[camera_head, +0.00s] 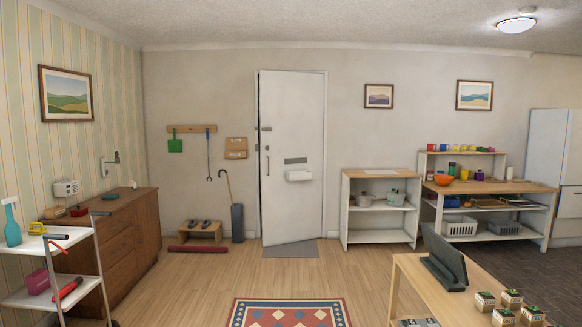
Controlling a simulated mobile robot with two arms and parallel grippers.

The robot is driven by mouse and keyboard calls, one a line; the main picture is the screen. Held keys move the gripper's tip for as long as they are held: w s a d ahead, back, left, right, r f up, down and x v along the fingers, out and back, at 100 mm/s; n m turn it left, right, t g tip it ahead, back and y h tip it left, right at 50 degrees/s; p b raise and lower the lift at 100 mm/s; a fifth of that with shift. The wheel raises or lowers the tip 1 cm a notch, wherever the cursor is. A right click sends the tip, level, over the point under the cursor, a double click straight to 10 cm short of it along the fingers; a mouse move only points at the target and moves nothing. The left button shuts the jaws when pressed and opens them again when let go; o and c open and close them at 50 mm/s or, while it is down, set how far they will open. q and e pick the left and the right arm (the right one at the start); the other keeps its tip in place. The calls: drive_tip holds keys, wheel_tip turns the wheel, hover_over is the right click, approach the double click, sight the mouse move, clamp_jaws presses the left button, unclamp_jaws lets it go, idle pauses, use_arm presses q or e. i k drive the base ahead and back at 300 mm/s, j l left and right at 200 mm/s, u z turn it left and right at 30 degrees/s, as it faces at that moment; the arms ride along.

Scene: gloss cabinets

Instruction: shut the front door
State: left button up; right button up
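The white front door (292,150) stands in the far wall, in the middle of the view. It looks slightly ajar. A thin dark gap shows along its left edge, and its bottom edge slants toward the room at the left. A handle (267,163) is on the left side of the door. A letter slot and a small white box (299,175) are on its face. Neither of my grippers is in view.
A grey doormat (291,250) lies at the door, partly hidden by it. A shoe bench (201,232) and umbrella stand (237,222) are left of it, a shelf (379,174) right. A patterned rug (288,312) lies nearer. A table (410,268) stands at right. The wood floor between is clear.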

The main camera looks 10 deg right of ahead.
sight(292, 104)
drive_tip(key=i, duration=6.25)
drive_tip(key=i+l, duration=0.1)
drive_tip(key=i, duration=0.45)
drive_tip(key=i+l, duration=0.15)
drive_tip(key=i, duration=0.35)
drive_tip(key=i+l+u, duration=0.1)
drive_tip(key=i, duration=0.45)
drive_tip(key=i+l, duration=0.15)
drive_tip(key=i, duration=0.4)
drive_tip(key=i+u, duration=0.2)
drive_tip(key=i+l, duration=0.05)
